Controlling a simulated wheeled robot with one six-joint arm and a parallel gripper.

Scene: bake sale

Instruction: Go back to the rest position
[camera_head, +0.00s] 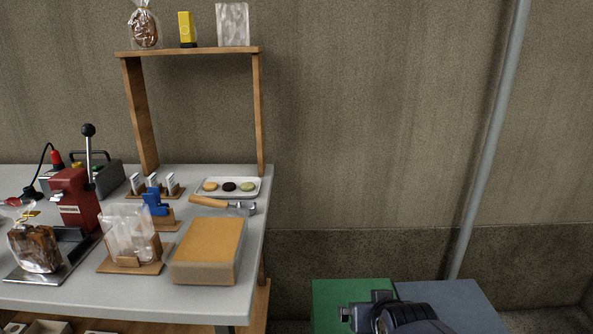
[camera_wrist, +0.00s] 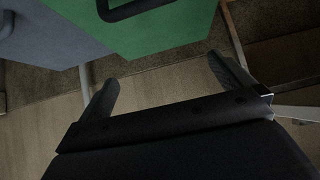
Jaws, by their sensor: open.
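My gripper (camera_wrist: 162,85) shows in the wrist view with its two dark fingers spread wide apart and nothing between them. In the head view my arm is at the bottom right, in front of the green box (camera_head: 350,292) and a blue-grey box (camera_head: 455,300). It is well to the right of the table (camera_head: 110,296). Which part of the arm shows there is hard to tell, and the fingertips are not clear in that view.
The table holds a red lever press (camera_head: 75,200), a bagged item (camera_head: 35,248), a stand of clear bags (camera_head: 128,235), a box with an orange-brown top (camera_head: 207,250), a scraper (camera_head: 222,204) and a tray of macarons (camera_head: 251,187). A wooden shelf (camera_head: 190,51) stands behind. A pipe (camera_head: 487,150) runs along the wall.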

